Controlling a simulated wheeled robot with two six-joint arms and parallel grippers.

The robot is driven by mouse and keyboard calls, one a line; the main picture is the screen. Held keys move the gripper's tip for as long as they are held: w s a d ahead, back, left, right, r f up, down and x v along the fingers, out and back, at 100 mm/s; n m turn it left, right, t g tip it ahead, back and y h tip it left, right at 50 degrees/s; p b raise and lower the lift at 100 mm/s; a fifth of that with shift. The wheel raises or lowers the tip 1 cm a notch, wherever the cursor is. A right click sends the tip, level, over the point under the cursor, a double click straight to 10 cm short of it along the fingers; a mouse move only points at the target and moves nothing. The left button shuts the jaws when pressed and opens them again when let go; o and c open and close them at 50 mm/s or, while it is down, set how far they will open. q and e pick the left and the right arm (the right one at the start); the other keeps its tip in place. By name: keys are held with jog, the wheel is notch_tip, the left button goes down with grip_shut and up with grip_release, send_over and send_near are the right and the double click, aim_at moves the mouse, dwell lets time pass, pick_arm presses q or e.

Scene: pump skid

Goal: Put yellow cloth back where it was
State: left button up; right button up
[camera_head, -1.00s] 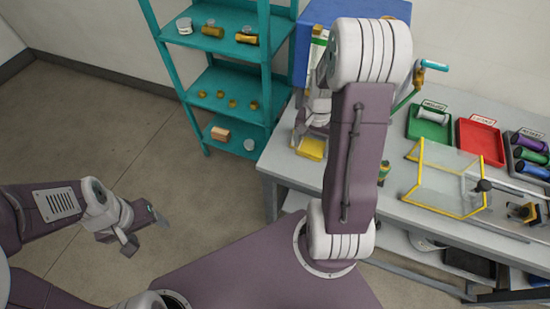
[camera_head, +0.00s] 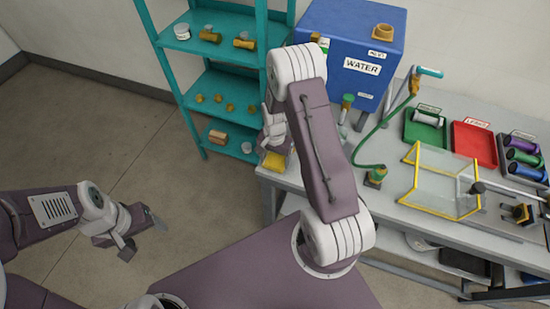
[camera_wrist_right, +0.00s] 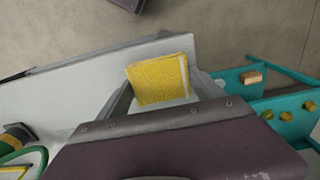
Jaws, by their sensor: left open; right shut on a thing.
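The yellow cloth (camera_head: 275,161) is a folded, flat-looking pad at the left end of the grey bench. In the right wrist view the cloth (camera_wrist_right: 158,80) sits between the two fingers of my right gripper (camera_wrist_right: 163,88), which is shut on it. In the head view my right gripper (camera_head: 272,146) is partly hidden by its own wrist. The cloth appears over the bench's left edge; I cannot tell its height above the top. My left gripper (camera_head: 142,238) is open and empty over the floor at the left, far from the cloth.
A teal shelf (camera_head: 223,66) with brass fittings stands close to the left of my right gripper. On the bench (camera_head: 382,200) are a blue water tank (camera_head: 350,50), a green hose (camera_head: 388,133), a clear yellow-edged guard (camera_head: 445,175), a green tray (camera_head: 412,133) and a red tray (camera_head: 473,143).

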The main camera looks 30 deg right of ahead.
aim_at(275, 161)
jog(key=shift+s+f, duration=0.1)
jog(key=shift+f, duration=0.1)
jog(key=o, duration=1.3)
jog(key=shift+r, duration=0.1)
jog(key=shift+r, duration=0.1)
notch_tip(275, 161, up, 12)
jog(key=s+a+r+n, duration=0.1)
jog(key=s+a+n, duration=0.2)
jog(key=s, duration=0.3)
jog(key=s+a+r+n+t, duration=0.1)
jog(key=s+a+n, duration=0.3)
jog(key=s+n, duration=0.2)
jog(key=shift+s+a+r+n+b, duration=0.2)
jog(key=shift+r+n+b, duration=0.1)
jog(key=shift+r+b, duration=0.1)
jog(key=shift+s, duration=0.1)
